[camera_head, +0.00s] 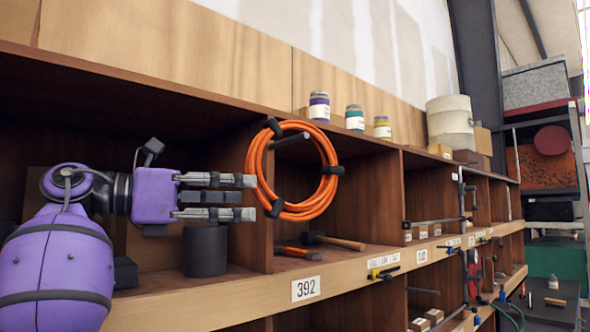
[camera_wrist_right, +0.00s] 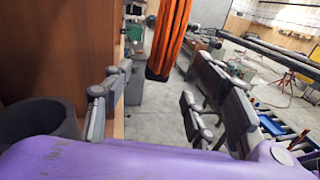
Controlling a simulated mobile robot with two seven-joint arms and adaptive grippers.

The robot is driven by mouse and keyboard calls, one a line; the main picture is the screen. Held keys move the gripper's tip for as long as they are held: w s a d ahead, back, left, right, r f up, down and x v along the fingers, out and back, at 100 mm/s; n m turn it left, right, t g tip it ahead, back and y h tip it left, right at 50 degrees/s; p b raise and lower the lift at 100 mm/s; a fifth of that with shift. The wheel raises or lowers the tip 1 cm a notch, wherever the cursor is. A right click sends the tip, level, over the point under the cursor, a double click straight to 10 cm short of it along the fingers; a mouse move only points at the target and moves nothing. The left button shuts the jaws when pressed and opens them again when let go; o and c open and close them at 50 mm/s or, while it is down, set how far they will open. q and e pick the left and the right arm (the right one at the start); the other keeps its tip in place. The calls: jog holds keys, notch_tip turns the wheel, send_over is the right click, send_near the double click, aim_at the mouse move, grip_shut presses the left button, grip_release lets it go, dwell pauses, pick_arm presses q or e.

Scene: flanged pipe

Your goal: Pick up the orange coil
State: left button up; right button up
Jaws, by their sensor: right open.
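The orange coil (camera_head: 300,212) hangs upright from a dark hook (camera_head: 291,138) in front of a shelf compartment, bound with several black ties. My right gripper (camera_head: 247,197) is open and empty, its fingers pointing right at the coil's lower left side. In the head view the fingertips look close to the coil's edge; whether they touch it I cannot tell. In the right wrist view the coil (camera_wrist_right: 170,35) shows as an orange band between the two sides of the open gripper (camera_wrist_right: 160,88), ahead of it. My left gripper is not in view.
A dark grey cylinder (camera_head: 204,251) stands on the shelf just below my right gripper. A wooden-handled hammer (camera_head: 335,241) lies below the coil. Wooden dividers (camera_head: 390,195) split the shelf. Small jars (camera_head: 319,107) stand on top. Open floor (camera_wrist_right: 160,115) shows beyond the shelf.

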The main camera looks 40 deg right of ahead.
aim_at(272, 195)
jog(key=d, duration=0.5)
jog(key=s+d, duration=0.1)
jog(key=d, duration=0.1)
jog(key=shift+s+d+r, duration=0.1)
jog(key=shift+d+r, duration=0.05)
jog(key=shift+d, duration=0.1)
jog(key=shift+a+r, duration=0.1)
jog(key=shift+r, duration=0.05)
grip_shut()
